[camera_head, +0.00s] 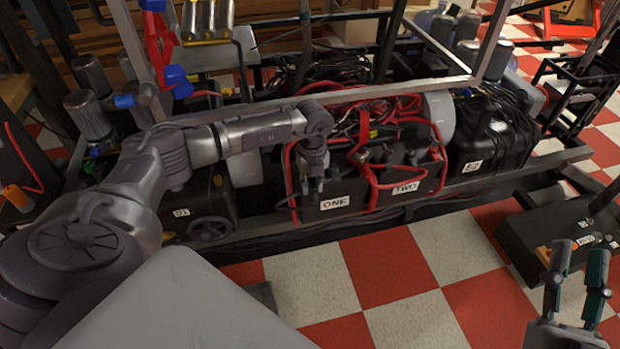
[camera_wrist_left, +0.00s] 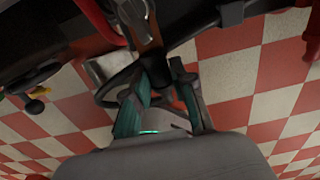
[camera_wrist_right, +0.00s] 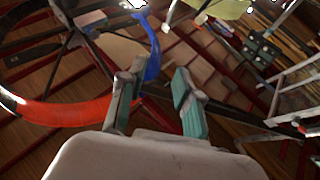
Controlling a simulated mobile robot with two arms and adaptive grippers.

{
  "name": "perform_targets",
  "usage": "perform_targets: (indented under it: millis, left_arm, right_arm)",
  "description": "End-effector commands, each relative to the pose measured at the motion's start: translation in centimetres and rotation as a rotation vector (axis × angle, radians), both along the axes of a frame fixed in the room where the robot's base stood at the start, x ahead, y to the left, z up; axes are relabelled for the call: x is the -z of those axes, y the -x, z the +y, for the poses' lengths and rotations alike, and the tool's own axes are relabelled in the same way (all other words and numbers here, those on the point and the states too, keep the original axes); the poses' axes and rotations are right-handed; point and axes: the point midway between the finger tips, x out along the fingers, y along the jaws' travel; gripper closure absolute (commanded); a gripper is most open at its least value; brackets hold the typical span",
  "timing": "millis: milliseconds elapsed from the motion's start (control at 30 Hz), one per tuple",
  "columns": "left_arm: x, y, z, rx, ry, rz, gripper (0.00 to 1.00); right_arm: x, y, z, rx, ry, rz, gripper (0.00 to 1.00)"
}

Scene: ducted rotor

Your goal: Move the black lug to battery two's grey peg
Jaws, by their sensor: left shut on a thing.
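Battery two (camera_head: 435,165), a black box labelled TWO, sits right of battery one (camera_head: 318,214), labelled ONE, on the grey frame. Red cables cover their tops, and I cannot make out the grey peg. My left gripper (camera_head: 316,186) is at battery one's front left. In the left wrist view, my left gripper (camera_wrist_left: 162,72) is shut on a small dark piece (camera_wrist_left: 155,70), seemingly the black lug; the fingers hide most of it. My right gripper (camera_head: 577,255) is open and empty over the floor at lower right; it also shows in the right wrist view (camera_wrist_right: 158,72).
A grey frame rail (camera_head: 270,226) runs along the front of the batteries. An upper metal bar (camera_head: 400,91) crosses above them. A black tank (camera_head: 490,130) stands at right.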

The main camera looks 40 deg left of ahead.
Motion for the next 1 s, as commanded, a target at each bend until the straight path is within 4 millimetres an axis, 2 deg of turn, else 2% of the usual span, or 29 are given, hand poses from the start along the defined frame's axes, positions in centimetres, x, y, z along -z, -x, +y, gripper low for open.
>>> perform_targets:
  millis: [1000]
  left_arm:
    - [0.0,0.8,-0.9,0.001,0.000,0.000,1.00]
  right_arm:
    - [3.8,-1.4,-0.3,0.014,0.067,0.239,0.67]
